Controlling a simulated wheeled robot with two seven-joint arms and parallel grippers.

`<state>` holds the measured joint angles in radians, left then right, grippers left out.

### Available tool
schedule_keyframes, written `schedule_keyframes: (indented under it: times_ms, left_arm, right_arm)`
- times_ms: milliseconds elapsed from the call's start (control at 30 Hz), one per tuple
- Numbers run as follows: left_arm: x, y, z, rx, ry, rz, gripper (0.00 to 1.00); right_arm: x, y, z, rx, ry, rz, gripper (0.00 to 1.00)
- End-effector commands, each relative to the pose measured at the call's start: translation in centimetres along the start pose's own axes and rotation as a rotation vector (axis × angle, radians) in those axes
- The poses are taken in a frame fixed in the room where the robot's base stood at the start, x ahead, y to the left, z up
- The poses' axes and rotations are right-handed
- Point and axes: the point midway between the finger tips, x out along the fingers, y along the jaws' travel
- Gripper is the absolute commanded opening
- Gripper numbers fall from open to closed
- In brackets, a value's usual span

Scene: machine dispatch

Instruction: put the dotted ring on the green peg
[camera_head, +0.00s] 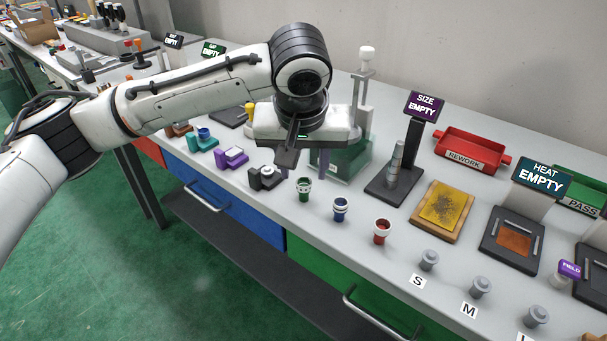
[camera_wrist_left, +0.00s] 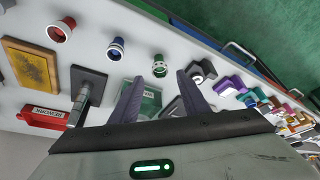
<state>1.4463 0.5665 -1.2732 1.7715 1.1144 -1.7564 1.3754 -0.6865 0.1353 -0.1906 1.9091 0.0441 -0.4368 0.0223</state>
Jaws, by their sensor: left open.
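A small green cylindrical piece (camera_head: 304,189) with a pale band stands upright near the table's front edge. In the left wrist view this green piece (camera_wrist_left: 159,66) shows just beyond and between the fingertips. Similar blue (camera_head: 340,209) and red (camera_head: 381,231) pieces stand in a row to its right. My left gripper (camera_head: 303,168) is open and empty, pointing down close behind the green piece. Its fingers (camera_wrist_left: 159,77) are apart with nothing between them.
Grey pegs marked S (camera_head: 429,261) and M (camera_head: 480,287) stand front right. A SIZE stand (camera_head: 390,188), a yellow pad (camera_head: 446,205) and a red REWORK tray (camera_head: 472,148) lie behind. Purple (camera_head: 231,158) and black (camera_head: 265,178) fixtures stand left. A translucent green box (camera_head: 352,160) is behind my gripper.

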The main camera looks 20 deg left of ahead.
Motion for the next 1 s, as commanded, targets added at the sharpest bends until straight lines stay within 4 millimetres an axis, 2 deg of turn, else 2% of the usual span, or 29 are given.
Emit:
schedule_keyframes:
  times_ms: [33, 200, 433, 833, 933, 1000]
  left_arm:
    - [-1.3, 0.2, -0.1, 0.001, 0.003, 0.005, 0.42]
    - [-4.9, 0.1, -0.1, 0.000, 0.004, 0.003, 0.42]
    - [-7.8, 0.1, 0.0, 0.000, 0.002, 0.001, 0.42]
    - [-8.2, 0.1, 0.0, 0.000, -0.001, 0.001, 0.42]
    - [-7.4, 0.7, 0.4, 0.016, -0.010, 0.021, 0.42]
    - [-6.0, 1.8, 1.2, 0.042, -0.028, 0.062, 0.42]
  right_arm:
    - [-0.1, 0.0, 0.0, 0.000, 0.000, 0.000, 0.00]
    - [-0.1, 0.0, -0.1, 0.000, 0.000, 0.000, 0.00]
    - [-0.1, 0.0, -0.1, 0.000, 0.000, 0.000, 0.00]
    - [-0.1, 0.0, -0.1, 0.000, 0.000, 0.000, 0.00]
    - [-0.1, 0.0, -0.2, -0.001, 0.002, 0.000, 0.00]
    - [0.0, 0.0, -0.4, -0.001, 0.006, 0.000, 0.00]
